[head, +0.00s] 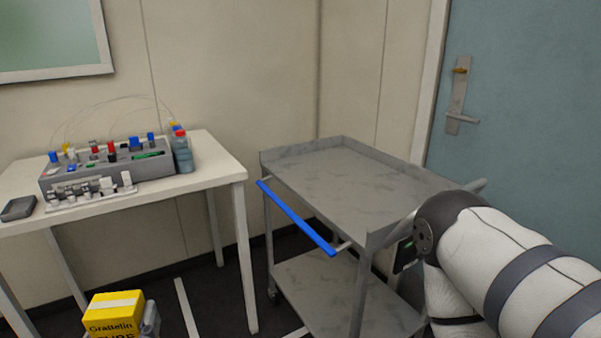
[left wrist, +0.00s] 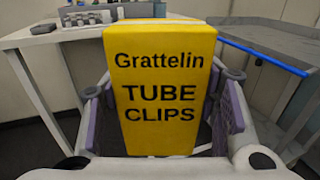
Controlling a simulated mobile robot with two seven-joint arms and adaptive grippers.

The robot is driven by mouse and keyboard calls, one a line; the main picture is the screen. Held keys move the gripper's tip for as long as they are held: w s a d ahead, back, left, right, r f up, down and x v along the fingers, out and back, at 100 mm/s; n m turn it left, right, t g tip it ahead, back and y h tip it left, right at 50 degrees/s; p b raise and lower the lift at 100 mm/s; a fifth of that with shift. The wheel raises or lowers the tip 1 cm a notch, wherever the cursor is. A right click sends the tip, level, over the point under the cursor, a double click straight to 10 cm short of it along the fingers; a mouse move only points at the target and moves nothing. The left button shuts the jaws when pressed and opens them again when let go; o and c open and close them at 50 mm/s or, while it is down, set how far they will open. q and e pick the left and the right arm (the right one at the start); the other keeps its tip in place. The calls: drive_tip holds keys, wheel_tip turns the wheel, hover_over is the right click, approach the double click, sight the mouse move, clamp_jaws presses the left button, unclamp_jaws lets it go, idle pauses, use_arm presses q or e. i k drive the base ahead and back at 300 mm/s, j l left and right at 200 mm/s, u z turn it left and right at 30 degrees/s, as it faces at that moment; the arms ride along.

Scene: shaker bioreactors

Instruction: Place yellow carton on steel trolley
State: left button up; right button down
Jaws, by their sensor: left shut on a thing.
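The yellow carton (head: 112,312), printed "Grattelin TUBE CLIPS", is held upright at the bottom left of the head view, in front of the white table. My left gripper (head: 148,320) is shut on it. In the left wrist view the carton (left wrist: 160,75) stands between the two purple-padded fingers of the left gripper (left wrist: 160,108). The steel trolley (head: 325,172) stands right of the carton, with a bare top shelf, a lower shelf and a blue push handle. My right arm shows at the right, but its gripper does not.
The white table (head: 215,165) beside the trolley holds a grey device (head: 110,168) with coloured caps, bottles (head: 182,152) and a small dark box (head: 18,208). The blue handle (head: 298,218) sticks out on the trolley's near left side. A blue-grey door (head: 530,120) is behind.

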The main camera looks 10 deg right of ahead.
sight(373, 199)
drive_tip(key=i+z, duration=0.2)
drive_tip(key=z, duration=0.2)
drive_tip(key=i+z, duration=0.2)
drive_tip(key=z, duration=0.2)
drive_tip(key=i+j+z, duration=0.1)
drive_tip(key=z, duration=0.3)
drive_tip(key=i+j+z, duration=0.2)
drive_tip(key=z, duration=0.15)
drive_tip(key=i+j+z, duration=0.15)
drive_tip(key=i+j, duration=0.15)
drive_tip(key=i, duration=0.15)
